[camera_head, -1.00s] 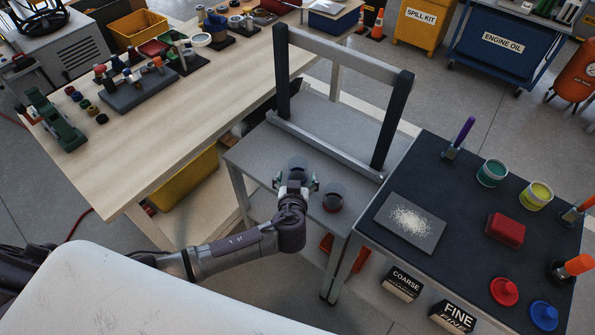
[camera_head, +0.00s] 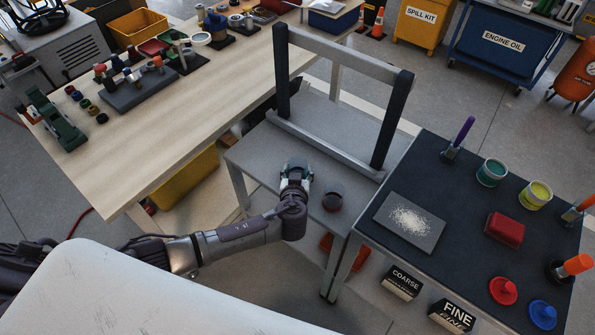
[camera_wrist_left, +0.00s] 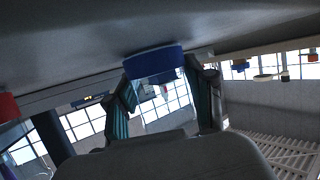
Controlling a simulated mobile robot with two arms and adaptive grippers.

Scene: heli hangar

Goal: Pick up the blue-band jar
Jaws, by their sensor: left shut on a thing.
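The blue-band jar (camera_head: 296,163) is a clear glass jar on the grey side table, partly hidden by my left gripper (camera_head: 297,175). In the left wrist view the jar (camera_wrist_left: 154,63) shows its blue band and clear glass between the two fingers of my left gripper (camera_wrist_left: 163,98). The fingers are shut on the jar from both sides. I cannot tell whether its base is off the table. My right gripper is in neither view.
A second clear jar with dark red content (camera_head: 333,197) stands close to the right of the gripper. A dark-posted frame (camera_head: 340,50) rises behind on the grey table (camera_head: 258,157). A black bench (camera_head: 455,250) with tins and lids adjoins at right.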

